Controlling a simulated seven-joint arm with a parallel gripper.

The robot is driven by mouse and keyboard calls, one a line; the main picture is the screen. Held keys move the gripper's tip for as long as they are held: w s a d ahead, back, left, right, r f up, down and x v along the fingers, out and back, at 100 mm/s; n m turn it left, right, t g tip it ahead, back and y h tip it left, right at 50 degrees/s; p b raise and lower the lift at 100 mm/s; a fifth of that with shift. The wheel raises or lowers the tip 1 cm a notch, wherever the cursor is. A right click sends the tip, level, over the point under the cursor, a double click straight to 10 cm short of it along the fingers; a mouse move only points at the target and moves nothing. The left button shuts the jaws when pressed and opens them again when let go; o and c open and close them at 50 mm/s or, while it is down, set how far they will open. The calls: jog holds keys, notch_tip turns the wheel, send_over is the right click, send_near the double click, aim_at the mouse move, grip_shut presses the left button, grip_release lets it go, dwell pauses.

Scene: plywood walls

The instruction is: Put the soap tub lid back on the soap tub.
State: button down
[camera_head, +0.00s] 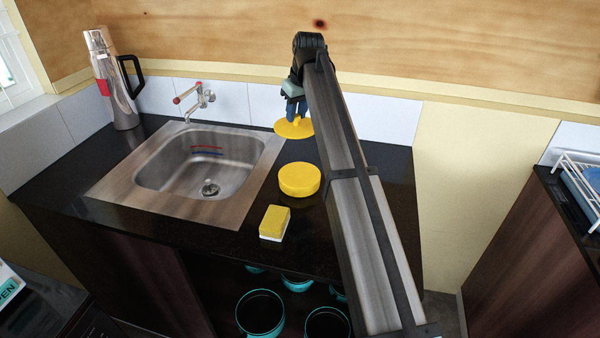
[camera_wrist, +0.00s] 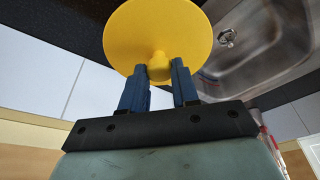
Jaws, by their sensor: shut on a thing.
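The soap tub lid (camera_head: 295,129) is a flat yellow disc with a small knob. It also shows in the wrist view (camera_wrist: 158,28), where my gripper (camera_wrist: 159,74) has its two blue fingers on either side of the knob, shut on it. In the head view my gripper (camera_head: 297,112) points down at the back of the counter, with the lid beneath it. I cannot tell the gap between lid and counter. The soap tub (camera_head: 299,180) is a low round yellow tub on the black counter, nearer the camera than the lid and apart from it.
A yellow and white sponge (camera_head: 274,223) lies in front of the tub. A steel sink (camera_head: 205,165) with a tap (camera_head: 195,100) is to the left, and a steel flask (camera_head: 115,85) stands at the back left. A tiled wall closes the back. My arm hides some counter on the right.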

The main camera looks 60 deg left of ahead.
send_over(298, 172)
jog(key=d+f, duration=0.2)
jog(key=shift+m, duration=0.3)
jog(key=shift+d+f+x, duration=0.1)
jog(key=shift+d+x, duration=0.2)
jog(key=shift+x, duration=1.15)
jog(key=shift+d+f+x, duration=0.1)
jog(key=shift+d+x, duration=0.2)
jog(key=shift+x, duration=1.1)
jog(key=shift+d+f+x, duration=0.1)
jog(key=shift+d+x, duration=0.25)
jog(key=shift+x, duration=1.1)
jog(key=c, duration=0.8)
grip_release()
jog(key=shift+f, duration=0.1)
jog(key=shift+c, duration=0.2)
jog(key=v, duration=1.2)
